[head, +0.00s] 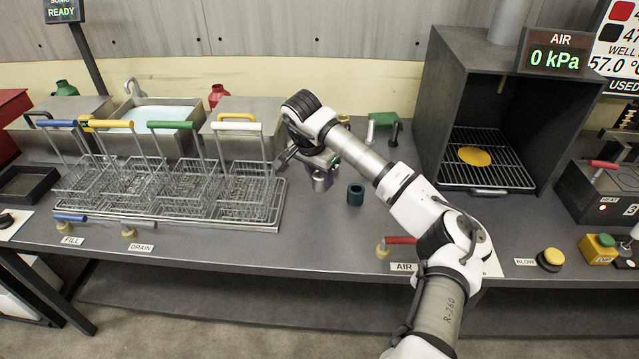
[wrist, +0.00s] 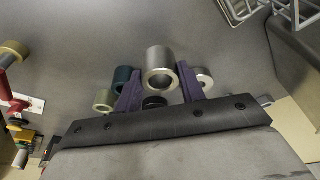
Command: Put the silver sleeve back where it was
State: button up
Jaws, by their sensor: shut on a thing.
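The silver sleeve (head: 320,183) is a short, shiny metal tube in the middle of the bench, right of the wire baskets. In the wrist view the silver sleeve (wrist: 160,58) sits between the two purple fingers, its open bore facing the camera. My gripper (head: 319,170) is shut on it; the fingers of my gripper (wrist: 159,72) flank its sides. In the head view my wrist partly covers the sleeve's top. I cannot tell whether its base touches the bench.
A dark teal sleeve (head: 355,195) stands close on the right; white (wrist: 205,76), black (wrist: 154,102) and olive (wrist: 103,99) rings show around the fingers. Wire baskets (head: 240,192) on a tray are on the left. A dark chamber (head: 470,165) stands on the right.

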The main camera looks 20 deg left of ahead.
aim_at(320, 186)
jog(key=shift+f, duration=1.85)
jog(key=shift+f, duration=0.1)
jog(key=o, duration=1.3)
jog(key=b+v, duration=0.1)
jog(key=v, duration=1.1)
